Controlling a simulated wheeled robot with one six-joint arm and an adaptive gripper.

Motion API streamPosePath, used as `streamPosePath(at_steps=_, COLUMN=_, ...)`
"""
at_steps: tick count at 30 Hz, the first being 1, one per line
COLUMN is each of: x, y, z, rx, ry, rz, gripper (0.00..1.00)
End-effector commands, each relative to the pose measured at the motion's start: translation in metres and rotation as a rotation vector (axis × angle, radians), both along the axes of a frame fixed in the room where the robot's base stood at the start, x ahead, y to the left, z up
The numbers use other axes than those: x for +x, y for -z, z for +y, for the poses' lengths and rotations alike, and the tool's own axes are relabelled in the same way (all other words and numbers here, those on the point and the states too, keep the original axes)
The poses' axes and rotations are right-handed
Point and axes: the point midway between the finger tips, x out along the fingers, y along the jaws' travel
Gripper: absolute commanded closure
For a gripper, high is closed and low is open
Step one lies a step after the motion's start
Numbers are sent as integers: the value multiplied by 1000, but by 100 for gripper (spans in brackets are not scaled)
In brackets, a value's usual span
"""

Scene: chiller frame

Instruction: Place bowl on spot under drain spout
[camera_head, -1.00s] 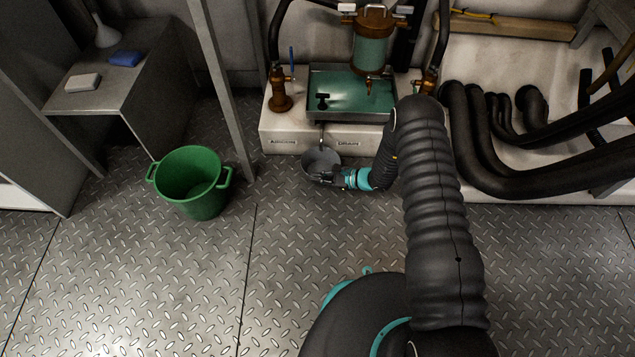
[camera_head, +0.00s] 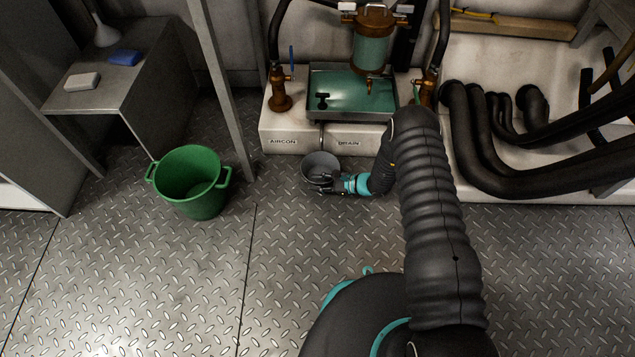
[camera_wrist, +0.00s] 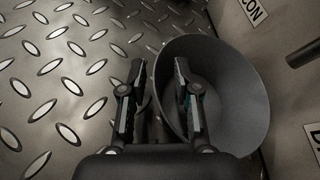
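The grey bowl (camera_head: 319,163) is upright on or very near the metal floor, in front of the white plinth. The drain spout (camera_head: 322,136) comes down the plinth's front edge, just above and behind the bowl. The spout also shows as a dark pipe in the wrist view (camera_wrist: 303,53), right of the bowl (camera_wrist: 232,95). My gripper (camera_head: 334,184) is at the bowl's near right side. In the wrist view my gripper (camera_wrist: 158,66) has its fingers apart, one inside the bowl and one outside, with the rim between them and visible gaps. The floor spot is hidden.
A green bucket (camera_head: 192,182) stands on the floor to the left, beside a slanted metal post (camera_head: 222,90). The plinth (camera_head: 290,138) carries a drip tray (camera_head: 350,92) and brass valves. Black hoses (camera_head: 480,150) lie to the right. The front floor is clear.

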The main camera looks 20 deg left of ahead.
Motion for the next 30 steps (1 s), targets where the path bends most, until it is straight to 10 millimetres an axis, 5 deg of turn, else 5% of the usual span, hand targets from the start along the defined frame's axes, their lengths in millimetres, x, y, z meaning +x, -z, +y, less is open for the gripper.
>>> streamPosePath(at_steps=5, x=1, y=-6, z=-11, rx=0, ry=2, rz=0, gripper=69)
streamPosePath(at_steps=21, x=-2, y=-42, z=-99, rx=1, ry=3, rz=-1, gripper=69)
streamPosePath(at_steps=30, x=-4, y=-47, z=-111, rx=1, ry=0, rz=0, gripper=69)
